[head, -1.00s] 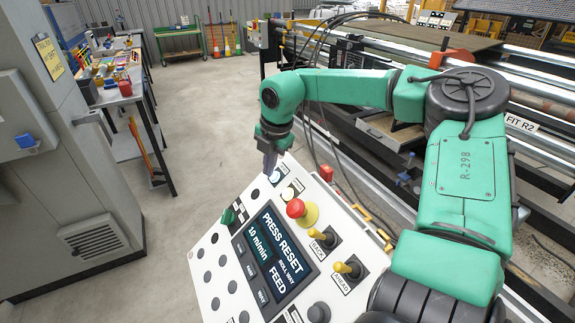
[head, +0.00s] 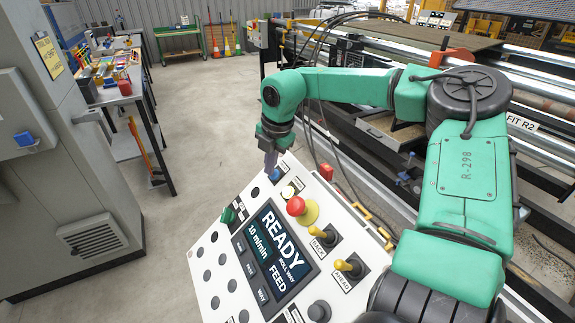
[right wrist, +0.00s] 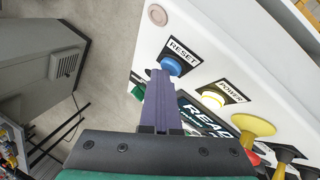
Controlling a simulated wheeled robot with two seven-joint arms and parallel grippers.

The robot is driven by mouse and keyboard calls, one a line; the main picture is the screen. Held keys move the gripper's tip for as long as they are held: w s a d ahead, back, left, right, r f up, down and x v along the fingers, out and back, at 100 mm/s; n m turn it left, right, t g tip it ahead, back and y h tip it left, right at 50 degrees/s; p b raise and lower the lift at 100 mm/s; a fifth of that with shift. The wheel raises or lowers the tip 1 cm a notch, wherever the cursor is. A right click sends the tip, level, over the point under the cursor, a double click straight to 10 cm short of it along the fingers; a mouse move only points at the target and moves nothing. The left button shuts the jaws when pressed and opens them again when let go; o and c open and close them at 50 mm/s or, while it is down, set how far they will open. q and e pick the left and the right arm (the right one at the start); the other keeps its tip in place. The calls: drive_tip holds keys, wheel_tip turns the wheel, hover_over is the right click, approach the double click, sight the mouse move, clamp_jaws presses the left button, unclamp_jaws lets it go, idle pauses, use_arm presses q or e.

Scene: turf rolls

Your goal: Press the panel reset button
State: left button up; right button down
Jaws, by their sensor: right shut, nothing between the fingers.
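The tilted white control panel (head: 208,263) stands in front of me. Its blue button (head: 276,175) is at the upper edge; in the right wrist view the blue button (right wrist: 171,66) sits under a RESET label. The panel screen (head: 276,243) reads READY, 10 m/min and FEED. My right gripper (head: 270,165) is shut and empty, pointing down at the blue button. In the right wrist view its fingertips (right wrist: 158,76) are right at the button's near-left edge; I cannot tell whether they touch it. My left gripper is not in view.
Beside the blue button are a lit POWER button (right wrist: 212,99) and a red mushroom button (head: 296,206) on a yellow base. Yellow-topped BACK and AHEAD levers (head: 329,236) stand lower right. The roller machine (head: 400,140) is behind; open floor lies to the left.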

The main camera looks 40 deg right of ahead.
drive_tip(key=shift+w+a+r, duration=0.2)
drive_tip(key=shift+a+r, duration=0.3)
drive_tip(key=shift+a, duration=0.05)
drive_tip(key=shift+w+a+r, duration=0.1)
drive_tip(key=shift+a+r, duration=0.05)
drive_tip(key=shift+r, duration=0.3)
drive_tip(key=shift+w+a+r+p, duration=0.2)
drive_tip(key=shift+a+r+p, duration=0.1)
drive_tip(key=shift+a+r, duration=0.4)
drive_tip(key=shift+w+a+r+p, duration=0.25)
drive_tip(key=shift+a+r, duration=0.35)
drive_tip(key=shift+r, duration=0.15)
